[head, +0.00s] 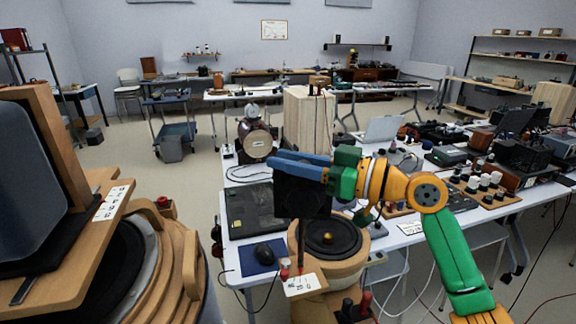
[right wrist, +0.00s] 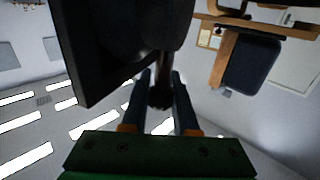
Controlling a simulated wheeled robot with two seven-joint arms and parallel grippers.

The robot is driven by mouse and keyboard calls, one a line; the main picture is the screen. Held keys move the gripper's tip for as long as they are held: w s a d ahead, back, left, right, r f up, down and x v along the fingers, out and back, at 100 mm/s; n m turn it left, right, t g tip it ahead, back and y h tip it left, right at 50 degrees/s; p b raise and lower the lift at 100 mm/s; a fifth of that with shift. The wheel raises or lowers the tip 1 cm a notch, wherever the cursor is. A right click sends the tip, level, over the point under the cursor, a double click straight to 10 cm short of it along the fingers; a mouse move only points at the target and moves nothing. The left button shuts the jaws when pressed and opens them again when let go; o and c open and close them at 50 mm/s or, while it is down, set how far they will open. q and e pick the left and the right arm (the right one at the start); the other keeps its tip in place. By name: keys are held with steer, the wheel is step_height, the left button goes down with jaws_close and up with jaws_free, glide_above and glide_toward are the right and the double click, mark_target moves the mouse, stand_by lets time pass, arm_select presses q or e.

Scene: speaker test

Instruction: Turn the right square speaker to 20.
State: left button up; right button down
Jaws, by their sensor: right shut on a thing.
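The right square speaker (head: 298,197) is a small dark square panel on a thin post, standing above a round wooden speaker, with a white number card (head: 301,284) at its foot. The card's marks are too small to read. My right gripper (head: 276,161), with blue fingers, lies across the panel's top. In the right wrist view the fingers (right wrist: 162,92) are shut on a dark narrow part of the square speaker (right wrist: 108,45), whose dark panel fills the upper left. The exact grip spot is partly hidden. My left gripper is not in view.
A large square speaker (head: 32,165) with a wooden frame stands close at the left, with its own number card (head: 112,203). Electronics and knobs crowd the table at right.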

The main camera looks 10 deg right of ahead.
steer(key=c, duration=0.9)
jaws_free()
steer(key=shift+c, duration=0.2)
steer(key=shift+o, duration=1.3)
steer(key=shift+w+a, duration=0.1)
steer(key=shift+s+d+f+b, duration=0.15)
steer(key=shift+s+d+b, duration=0.1)
steer(key=shift+d+b, duration=0.1)
steer(key=b+v, duration=0.3)
steer(key=v, duration=0.3)
steer(key=shift+s+d, duration=0.1)
